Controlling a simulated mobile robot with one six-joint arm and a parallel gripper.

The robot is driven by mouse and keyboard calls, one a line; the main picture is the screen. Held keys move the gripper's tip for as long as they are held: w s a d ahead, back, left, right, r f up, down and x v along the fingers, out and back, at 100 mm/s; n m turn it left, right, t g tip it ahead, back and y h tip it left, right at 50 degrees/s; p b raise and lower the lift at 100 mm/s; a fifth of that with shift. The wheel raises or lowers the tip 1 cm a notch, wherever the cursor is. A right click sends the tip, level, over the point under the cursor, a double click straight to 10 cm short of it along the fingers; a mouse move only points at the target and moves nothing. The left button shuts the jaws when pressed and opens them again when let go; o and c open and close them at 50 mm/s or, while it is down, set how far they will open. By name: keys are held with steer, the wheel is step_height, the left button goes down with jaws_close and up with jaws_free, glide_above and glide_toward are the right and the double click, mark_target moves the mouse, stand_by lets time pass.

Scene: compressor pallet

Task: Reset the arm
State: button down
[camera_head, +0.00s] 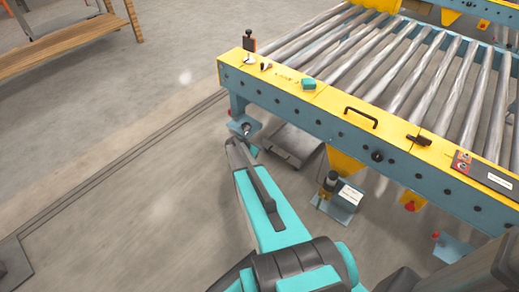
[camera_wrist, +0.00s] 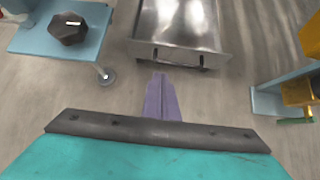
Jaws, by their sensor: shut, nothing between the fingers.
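My gripper (camera_wrist: 160,78) shows in the wrist view as two purple fingers pressed together, with nothing between them. They point towards a shiny metal tray (camera_wrist: 180,22) near the floor, and I cannot tell the gap between them. In the head view my teal arm reaches forward from the bottom middle, low in front of the conveyor (camera_head: 330,108). I cannot make out the fingers there. The same tray shows as a dark plate (camera_head: 288,145) under the conveyor's front edge.
A blue foot plate with a black knob (camera_wrist: 68,28) is left of the fingers. A yellow and blue bracket (camera_wrist: 300,92) is on the right.

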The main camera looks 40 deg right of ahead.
stand_by(0.3)
steer(key=a+r+n+p, duration=0.25)
steer(key=a+p, duration=0.45)
steer(key=a, duration=0.4)
steer(key=s+a+r+m+y+p, duration=0.3)
steer(key=s+a+p, duration=0.4)
steer(key=a, duration=0.7)
steer(key=s+a+r+m+g+y+p, duration=0.2)
steer(key=s+a+r+m, duration=0.2)
steer(key=s, duration=0.6)
steer(key=s+a+r+m+g+y+p, duration=0.2)
steer(key=s+a+r+m, duration=0.1)
steer(key=s+a+m, duration=0.5)
steer(key=s+a+r+m+g+y+p, duration=0.2)
steer(key=s+a+r+m, duration=0.2)
steer(key=s+a+m, duration=0.3)
steer(key=shift+s+a+r+g, duration=0.35)
steer(key=shift+s+a, duration=1)
steer(key=shift+s, duration=1.35)
